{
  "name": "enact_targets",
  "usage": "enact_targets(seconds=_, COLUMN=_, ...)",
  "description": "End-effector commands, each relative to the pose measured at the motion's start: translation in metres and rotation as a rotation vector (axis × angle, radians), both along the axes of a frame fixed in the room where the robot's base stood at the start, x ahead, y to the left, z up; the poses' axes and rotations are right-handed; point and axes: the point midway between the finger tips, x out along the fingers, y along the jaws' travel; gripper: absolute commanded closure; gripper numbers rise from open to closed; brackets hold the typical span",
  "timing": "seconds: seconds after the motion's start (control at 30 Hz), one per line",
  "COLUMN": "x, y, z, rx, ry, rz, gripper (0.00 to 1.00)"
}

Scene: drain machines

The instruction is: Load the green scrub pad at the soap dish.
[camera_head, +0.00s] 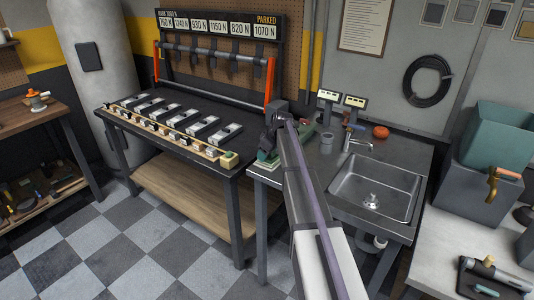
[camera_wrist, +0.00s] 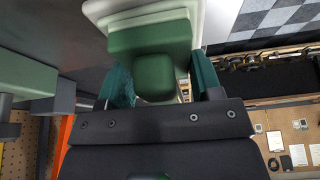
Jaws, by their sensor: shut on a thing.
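The green scrub pad (camera_wrist: 152,42) has a block-like grip that sits between the teal fingers of my gripper (camera_wrist: 162,82) in the wrist view. My gripper is shut on this grip. A pale, cream-rimmed dish (camera_wrist: 198,12), which looks like the soap dish, lies just beyond the pad and is partly hidden by it. I cannot tell whether pad and dish touch. In the head view, my gripper (camera_head: 270,145) is over the left end of the sink counter, with green and pale edges (camera_head: 266,163) below it. My arm hides part of this spot.
The sink (camera_head: 375,190) with its tap (camera_head: 355,143) is to the right. A grey cup (camera_head: 326,143) stands behind my arm, and a red round object (camera_head: 380,132) lies near the wall. The black bench (camera_head: 185,120) on the left holds a row of clamp-like parts.

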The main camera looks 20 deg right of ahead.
Motion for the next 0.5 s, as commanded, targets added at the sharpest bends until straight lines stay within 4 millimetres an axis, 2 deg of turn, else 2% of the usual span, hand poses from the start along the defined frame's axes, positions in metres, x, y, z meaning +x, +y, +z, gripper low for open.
enact_targets(seconds=0.17, x=-0.001, y=0.0, z=0.001, rx=0.0, ry=0.002, rz=0.0, gripper=0.6)
enact_targets(seconds=0.5, x=-0.001, y=0.0, z=0.037, rx=0.0, ry=0.001, rz=0.0, gripper=0.6)
